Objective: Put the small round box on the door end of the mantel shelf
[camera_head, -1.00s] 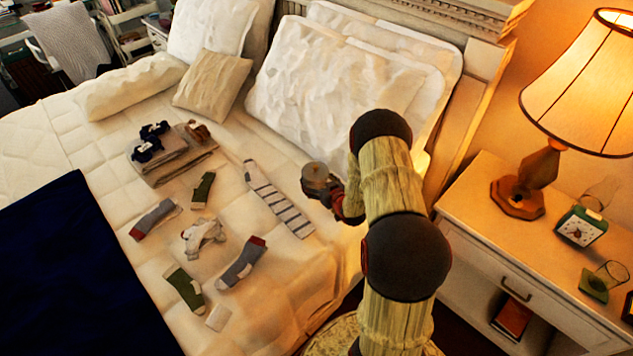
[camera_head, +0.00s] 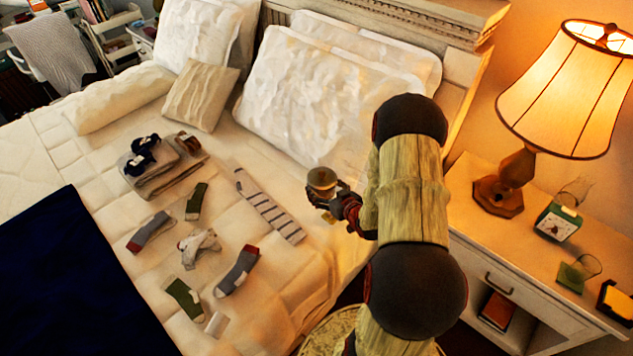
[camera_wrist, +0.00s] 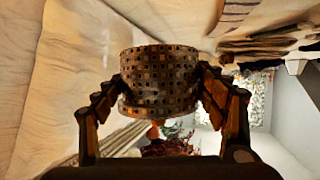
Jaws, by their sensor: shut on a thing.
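The small round box (camera_head: 322,179) is held in my gripper (camera_head: 332,197) above the bed, in the head view. In the wrist view the box (camera_wrist: 160,82) is a short cylinder with a pattern of small squares, and the fingers of my gripper (camera_wrist: 162,100) press on it from both sides. Behind the box in the wrist view is a sideways view of bed and room. I cannot make out a mantel shelf or a door in either view.
The headboard (camera_head: 420,20) stands behind.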

